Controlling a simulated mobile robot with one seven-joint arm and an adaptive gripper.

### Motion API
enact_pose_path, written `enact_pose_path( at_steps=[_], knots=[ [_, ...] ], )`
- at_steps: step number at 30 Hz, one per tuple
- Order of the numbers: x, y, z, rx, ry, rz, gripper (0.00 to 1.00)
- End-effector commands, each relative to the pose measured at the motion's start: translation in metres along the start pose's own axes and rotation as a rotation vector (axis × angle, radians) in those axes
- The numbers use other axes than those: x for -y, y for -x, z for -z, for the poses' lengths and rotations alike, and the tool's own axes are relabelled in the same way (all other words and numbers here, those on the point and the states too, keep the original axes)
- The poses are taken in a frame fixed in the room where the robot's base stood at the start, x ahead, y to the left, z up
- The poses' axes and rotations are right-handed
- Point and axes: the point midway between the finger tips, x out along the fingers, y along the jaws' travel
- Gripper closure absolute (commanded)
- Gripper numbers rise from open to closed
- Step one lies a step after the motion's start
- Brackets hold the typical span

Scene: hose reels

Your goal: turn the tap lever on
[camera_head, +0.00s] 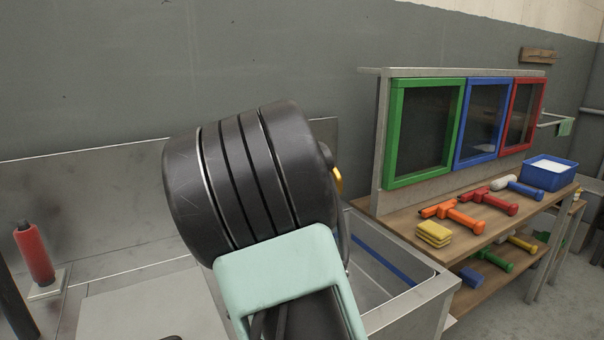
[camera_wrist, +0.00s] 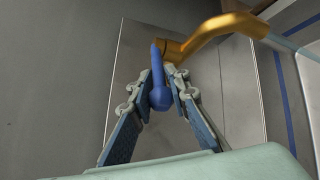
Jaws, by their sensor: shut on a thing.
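The blue tap lever (camera_wrist: 155,58) stands in the upper middle of the wrist view, with a rounded knob at its near end. The brass-coloured tap (camera_wrist: 205,38) is beside it and its spout curves off to the upper right. My gripper (camera_wrist: 160,80) is closed around the lever, one finger on each side. In the head view my arm hides the lever and the gripper's fingers. Only a small brass piece of the tap (camera_head: 338,180) shows at my arm's right edge.
A metal sink basin (camera_head: 400,311) with a blue stripe lies right of my arm. Beyond it, a wooden bench (camera_head: 388,222) holds coloured hose nozzles, yellow sponges (camera_head: 433,234) and a blue bin (camera_head: 548,175). A red bottle (camera_head: 34,254) stands at far left. A grey wall is behind.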

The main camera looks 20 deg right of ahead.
Motion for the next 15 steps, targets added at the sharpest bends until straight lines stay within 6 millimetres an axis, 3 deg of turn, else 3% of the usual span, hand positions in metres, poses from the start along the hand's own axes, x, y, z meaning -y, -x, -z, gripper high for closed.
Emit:
enact_pose_path(
  at_steps=[1, 15],
  knots=[
    [0.007, -0.001, 0.001, -0.016, -0.001, -0.013, 1.0],
    [0.009, 0.001, -0.009, -0.13, 0.031, -0.083, 1.0]
  ],
)
